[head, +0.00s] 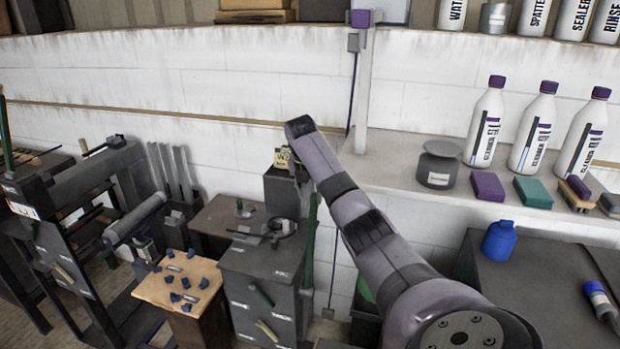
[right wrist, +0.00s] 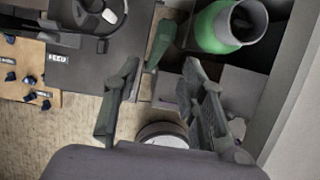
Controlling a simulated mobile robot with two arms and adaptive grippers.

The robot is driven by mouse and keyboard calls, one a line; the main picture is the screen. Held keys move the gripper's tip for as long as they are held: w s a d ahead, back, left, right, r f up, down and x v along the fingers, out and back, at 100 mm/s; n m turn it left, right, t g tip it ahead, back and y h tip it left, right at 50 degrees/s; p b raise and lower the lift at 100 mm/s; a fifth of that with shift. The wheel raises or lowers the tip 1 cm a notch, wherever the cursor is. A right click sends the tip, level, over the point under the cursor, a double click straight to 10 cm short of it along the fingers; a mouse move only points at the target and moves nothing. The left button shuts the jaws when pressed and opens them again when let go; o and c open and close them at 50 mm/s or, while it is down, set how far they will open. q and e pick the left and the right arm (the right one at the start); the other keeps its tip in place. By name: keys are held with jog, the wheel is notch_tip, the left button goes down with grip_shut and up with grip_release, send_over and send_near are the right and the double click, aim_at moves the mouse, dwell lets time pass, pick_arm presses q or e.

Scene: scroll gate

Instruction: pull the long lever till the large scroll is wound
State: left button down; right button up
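My right gripper (head: 304,200) hangs from the end of my arm beside the dark cabinet; its fingers are mostly hidden in the head view. In the right wrist view its two fingers (right wrist: 160,82) are apart, with nothing clasped between them. A green lever-like handle (right wrist: 160,44) shows beyond the gap, apart from the fingers. A long upright green bar (head: 311,245), possibly the long lever, stands along the cabinet's right side in the head view. A grey roller (head: 136,219), possibly the large scroll, lies across the dark frame at left. My left gripper is not in view.
The dark cabinet (head: 258,262) carries a round tool. A wooden block table (head: 195,296) with blue pieces stands left of it. A green container (right wrist: 222,28) is close to the right finger. A shelf (head: 400,160) with bottles and sponges runs along the wall at right.

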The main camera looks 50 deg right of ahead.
aim_at(312, 217)
dwell(0.3)
